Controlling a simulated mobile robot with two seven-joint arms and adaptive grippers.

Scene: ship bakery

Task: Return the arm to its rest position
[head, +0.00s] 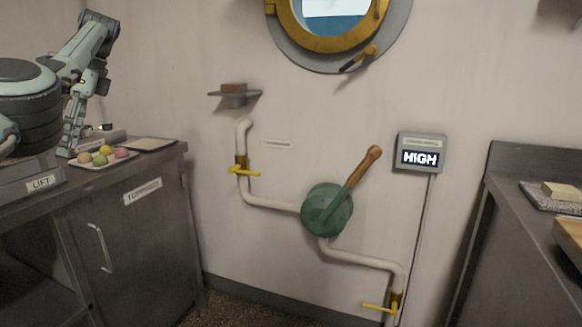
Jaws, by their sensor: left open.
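My left arm comes in from the left, rises to a bent elbow and reaches down over the left steel counter (165,152). My left gripper (67,150) points down beside the left end of a pale tray (124,158) with several coloured round pieces (100,158). It is small and partly lost among the arm links in the head view. It is open, and I see nothing held in it. Whether its tips touch the counter or tray, I cannot tell. My right arm and gripper do not show.
A cabinet door (150,235) is below the left counter. On the wall are a white pipe (270,202) with yellow valves, a green round valve body (320,212) with a wooden handle, a "HIGH" display (420,157) and a porthole. A right counter (505,215) stands opposite; floor between is free.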

